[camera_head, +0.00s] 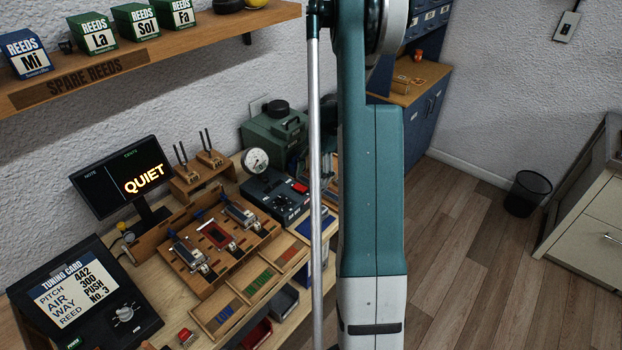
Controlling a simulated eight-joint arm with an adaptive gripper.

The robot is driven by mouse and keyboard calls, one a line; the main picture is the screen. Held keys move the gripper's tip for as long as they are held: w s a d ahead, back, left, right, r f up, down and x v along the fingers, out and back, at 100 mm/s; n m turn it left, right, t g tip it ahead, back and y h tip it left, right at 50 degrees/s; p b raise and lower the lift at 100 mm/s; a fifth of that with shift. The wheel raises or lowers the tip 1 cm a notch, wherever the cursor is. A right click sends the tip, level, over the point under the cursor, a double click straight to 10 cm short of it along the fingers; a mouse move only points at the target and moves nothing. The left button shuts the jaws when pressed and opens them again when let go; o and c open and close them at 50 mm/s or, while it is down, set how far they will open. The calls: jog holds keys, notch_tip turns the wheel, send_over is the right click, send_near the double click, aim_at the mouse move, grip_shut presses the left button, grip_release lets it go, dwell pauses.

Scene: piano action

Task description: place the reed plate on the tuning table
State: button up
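My gripper is not in view; only my teal and white arm stands in front of the bench. I cannot single out the reed plate for sure. A wooden fixture board (183,274) on the bench carries metal pieces on its left (188,253) and right (239,212), with a red-framed piece (216,234) between them. No label marks the tuning table. A dark machine with red controls (283,197) and a round gauge (256,161) stands right of the board, partly hidden by my arm.
A monitor reading "QUIET" (146,178) and a tuning card console (82,298) stand at the left. A compartment tray (213,318) lies before the board. A shelf (150,57) with several reed boxes hangs above. A bin (527,194) stands on open floor at right.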

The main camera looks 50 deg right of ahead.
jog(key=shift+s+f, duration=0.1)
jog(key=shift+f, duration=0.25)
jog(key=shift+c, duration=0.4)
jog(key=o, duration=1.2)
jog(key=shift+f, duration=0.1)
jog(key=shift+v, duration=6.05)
